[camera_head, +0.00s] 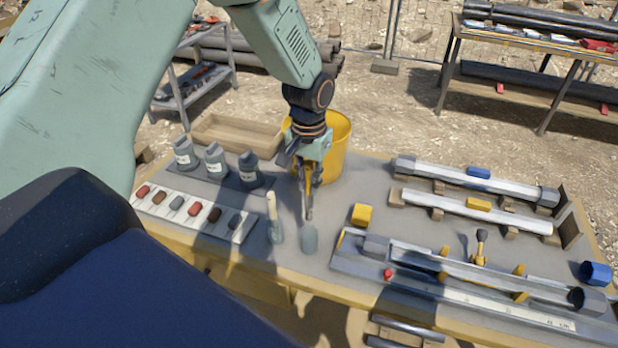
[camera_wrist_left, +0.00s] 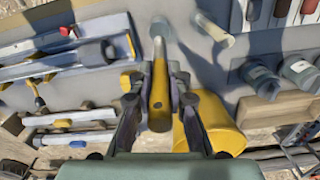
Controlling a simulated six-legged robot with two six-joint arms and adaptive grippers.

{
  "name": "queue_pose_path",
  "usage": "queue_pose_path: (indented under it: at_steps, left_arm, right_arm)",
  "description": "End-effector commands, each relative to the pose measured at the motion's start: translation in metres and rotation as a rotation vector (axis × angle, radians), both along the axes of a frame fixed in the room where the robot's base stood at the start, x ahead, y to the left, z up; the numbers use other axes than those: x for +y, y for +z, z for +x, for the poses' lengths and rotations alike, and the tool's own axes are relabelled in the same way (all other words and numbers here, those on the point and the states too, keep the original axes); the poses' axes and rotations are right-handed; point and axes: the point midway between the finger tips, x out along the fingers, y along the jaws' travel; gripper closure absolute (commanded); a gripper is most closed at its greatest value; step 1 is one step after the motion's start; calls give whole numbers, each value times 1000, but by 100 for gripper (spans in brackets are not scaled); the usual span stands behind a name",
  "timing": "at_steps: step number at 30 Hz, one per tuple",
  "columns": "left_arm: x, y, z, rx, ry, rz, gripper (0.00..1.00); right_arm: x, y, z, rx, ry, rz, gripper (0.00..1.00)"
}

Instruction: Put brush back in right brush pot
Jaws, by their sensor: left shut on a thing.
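My left gripper (camera_head: 310,183) is shut on the brush, pointing down above the table. The brush shows in the left wrist view as a yellow handle (camera_wrist_left: 160,85) between the fingers. The right brush pot (camera_head: 309,241), small and grey, stands just below the gripper; it also shows in the left wrist view (camera_wrist_left: 161,27). The brush's lower end (camera_head: 308,213) is at or just above the pot's mouth; I cannot tell whether it is inside. The left brush pot (camera_head: 276,234) stands beside it with a pale-handled brush (camera_head: 271,206) upright in it. My right gripper is not in view.
A yellow bucket (camera_head: 335,150) stands behind the gripper. A yellow block (camera_head: 362,215) and metal tubes on supports (camera_head: 470,205) fill the right.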

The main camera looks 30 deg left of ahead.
Motion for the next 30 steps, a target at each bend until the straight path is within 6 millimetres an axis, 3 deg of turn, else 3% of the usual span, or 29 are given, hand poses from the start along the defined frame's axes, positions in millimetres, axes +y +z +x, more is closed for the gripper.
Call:
queue_pose_path:
  at_steps: [16, 30]
  left_arm:
    - [0, -41, 0, -1, -1, 0, 100]
    - [0, -71, 0, 1, -1, 0, 100]
  right_arm:
    - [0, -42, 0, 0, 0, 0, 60]
    - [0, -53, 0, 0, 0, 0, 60]
